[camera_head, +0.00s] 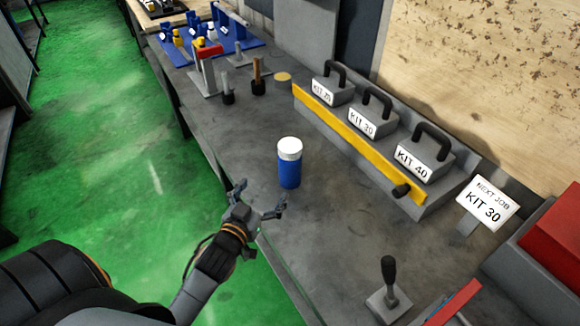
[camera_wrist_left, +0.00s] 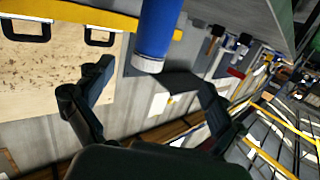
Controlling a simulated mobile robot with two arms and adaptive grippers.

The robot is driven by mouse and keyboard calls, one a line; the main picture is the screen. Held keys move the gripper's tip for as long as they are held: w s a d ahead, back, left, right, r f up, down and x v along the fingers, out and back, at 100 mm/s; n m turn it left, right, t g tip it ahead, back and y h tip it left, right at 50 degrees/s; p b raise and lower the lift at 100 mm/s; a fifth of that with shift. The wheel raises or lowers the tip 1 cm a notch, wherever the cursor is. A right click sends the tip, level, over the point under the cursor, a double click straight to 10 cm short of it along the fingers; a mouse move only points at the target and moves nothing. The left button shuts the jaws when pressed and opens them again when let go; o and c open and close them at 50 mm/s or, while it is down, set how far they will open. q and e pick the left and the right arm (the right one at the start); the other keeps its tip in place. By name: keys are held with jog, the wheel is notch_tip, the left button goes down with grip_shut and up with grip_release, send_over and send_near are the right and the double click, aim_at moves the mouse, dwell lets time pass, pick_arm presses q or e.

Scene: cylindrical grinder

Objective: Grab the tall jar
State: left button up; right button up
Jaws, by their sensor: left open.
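The tall jar (camera_head: 289,165) is a blue cylinder with a white lid, standing upright on the grey bench top. My left gripper (camera_head: 259,199) is open and empty at the bench's near edge, just left of and nearer than the jar, with a gap between them. My right gripper is in neither view.
Behind the jar a yellow-edged rack (camera_head: 355,142) holds kit blocks labelled KIT 20, KIT 30 and KIT 40. A NEXT JOB KIT 30 sign (camera_head: 487,203) stands right. A black-handled lever (camera_head: 389,280) is at the front. Tools (camera_head: 228,85) stand farther back. Bench around the jar is clear.

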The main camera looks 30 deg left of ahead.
aim_at(282, 158)
pick_arm(q)
jog(key=shift+t+h, duration=0.3)
jog(key=shift+t, duration=0.4)
jog(key=w, duration=0.3)
jog(key=w+r+p, duration=0.1)
jog(key=w, duration=0.5)
jog(key=shift+w+a+r, duration=0.2)
jog(key=shift+a+r, duration=0.1)
jog(key=shift+r, duration=0.05)
jog(key=w, duration=0.1)
jog(key=w+p, duration=0.1)
jog(key=w, duration=0.1)
jog(key=w+p, duration=0.1)
jog(key=shift+w+d+r, duration=0.1)
jog(key=shift+w+d, duration=0.15)
jog(key=shift+w, duration=0.4)
jog(key=c, duration=1.8)
